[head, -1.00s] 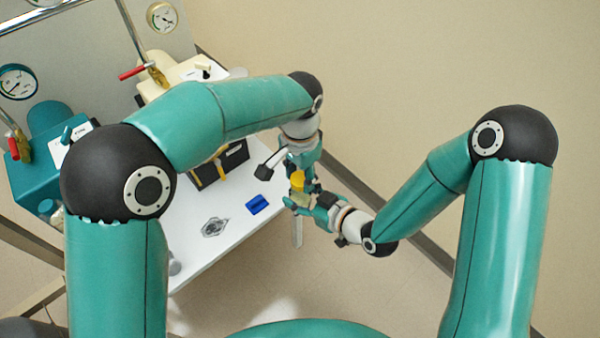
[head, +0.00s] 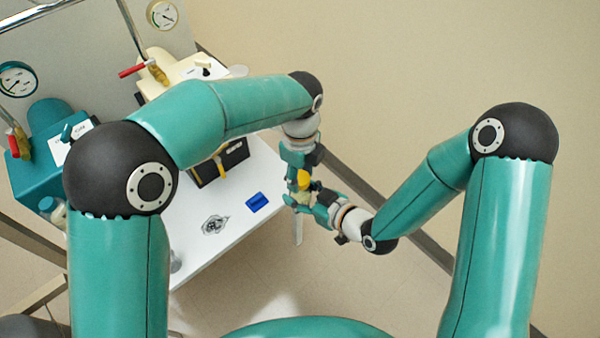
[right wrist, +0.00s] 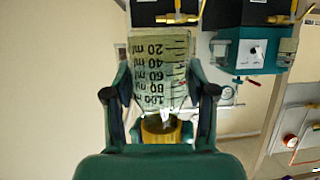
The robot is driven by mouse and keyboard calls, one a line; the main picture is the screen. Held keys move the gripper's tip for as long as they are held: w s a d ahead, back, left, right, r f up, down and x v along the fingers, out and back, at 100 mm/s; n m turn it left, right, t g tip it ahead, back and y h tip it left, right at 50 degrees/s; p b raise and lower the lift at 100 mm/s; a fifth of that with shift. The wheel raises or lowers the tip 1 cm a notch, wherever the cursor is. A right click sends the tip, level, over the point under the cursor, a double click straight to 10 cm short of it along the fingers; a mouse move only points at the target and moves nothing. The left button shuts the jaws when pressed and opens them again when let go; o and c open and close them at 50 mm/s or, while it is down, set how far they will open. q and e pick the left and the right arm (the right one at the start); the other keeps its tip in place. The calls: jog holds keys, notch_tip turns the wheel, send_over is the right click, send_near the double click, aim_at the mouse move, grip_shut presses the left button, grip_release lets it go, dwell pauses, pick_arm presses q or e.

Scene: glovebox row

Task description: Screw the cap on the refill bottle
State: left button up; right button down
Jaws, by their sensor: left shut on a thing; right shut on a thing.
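The refill bottle (right wrist: 158,72) is a clear, yellowish bottle with printed ml marks, upside down in the right wrist view. My right gripper (right wrist: 160,85) is shut on it, with a finger on each side. The yellow cap (head: 304,184) is at the bottle's mouth end, and it also shows in the right wrist view (right wrist: 160,132). My left gripper (head: 303,176) points down from above and is shut on the cap. How far the cap sits on the thread cannot be told. In the head view the bottle is small and partly hidden by the fingers.
Teal (head: 40,160) and cream (head: 185,72) units with gauges stand at the back left. Both grippers are beyond the table's right edge.

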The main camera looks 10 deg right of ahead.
pick_arm(q)
jog(key=m, duration=0.7)
jog(key=shift+w, duration=0.1)
jog(key=m, duration=0.8)
jog(key=o, duration=0.7)
jog(key=shift+o, duration=0.2)
jog(key=shift+r, duration=2.25)
